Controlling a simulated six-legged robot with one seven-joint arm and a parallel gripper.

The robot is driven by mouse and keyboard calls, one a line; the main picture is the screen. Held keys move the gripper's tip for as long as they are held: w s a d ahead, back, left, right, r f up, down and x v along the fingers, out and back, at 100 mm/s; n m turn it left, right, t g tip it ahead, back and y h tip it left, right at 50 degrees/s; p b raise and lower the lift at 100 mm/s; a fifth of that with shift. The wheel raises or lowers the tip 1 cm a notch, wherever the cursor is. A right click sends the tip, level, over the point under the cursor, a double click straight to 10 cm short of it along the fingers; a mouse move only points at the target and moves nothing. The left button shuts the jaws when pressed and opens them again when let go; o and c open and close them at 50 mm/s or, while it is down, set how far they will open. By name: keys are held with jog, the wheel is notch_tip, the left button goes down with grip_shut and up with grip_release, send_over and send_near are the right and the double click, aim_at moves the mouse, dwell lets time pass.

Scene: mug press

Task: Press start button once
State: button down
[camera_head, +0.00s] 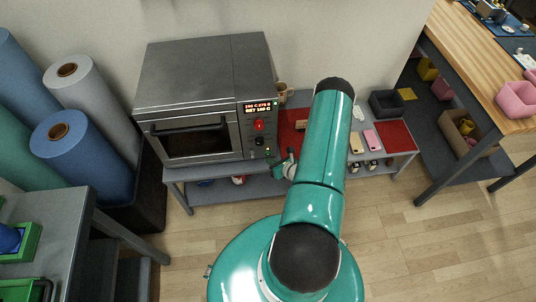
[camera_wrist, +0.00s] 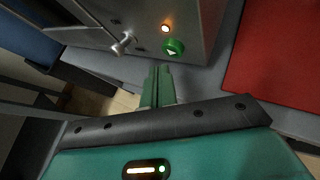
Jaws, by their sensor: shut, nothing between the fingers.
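The mug press (camera_head: 198,80) is a grey oven-like box with a dark window, standing on a grey bench. Its front panel has a lit display (camera_head: 260,107), a red knob (camera_head: 259,125) and a dark knob (camera_head: 259,141). The round green start button (camera_wrist: 173,47) with a pale mark shows in the wrist view, beside a glowing orange lamp (camera_wrist: 165,29) and a metal lever (camera_wrist: 123,43). My gripper (camera_wrist: 162,70) is shut and empty, its tips just short of the button with a small gap visible. In the head view my gripper (camera_head: 287,164) is low in front of the panel.
A red mat (camera_wrist: 275,68) lies on the bench right of the press. A mug (camera_head: 281,92) stands behind. Phones (camera_head: 372,139) and a dark bin (camera_head: 387,103) sit farther right. Fabric rolls (camera_head: 85,155) stand left. The floor ahead is clear.

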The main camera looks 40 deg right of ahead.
jog(key=shift+s+a, duration=0.7)
jog(key=shift+s, duration=0.3)
jog(key=shift+s+a, duration=0.65)
jog(key=shift+s, duration=0.3)
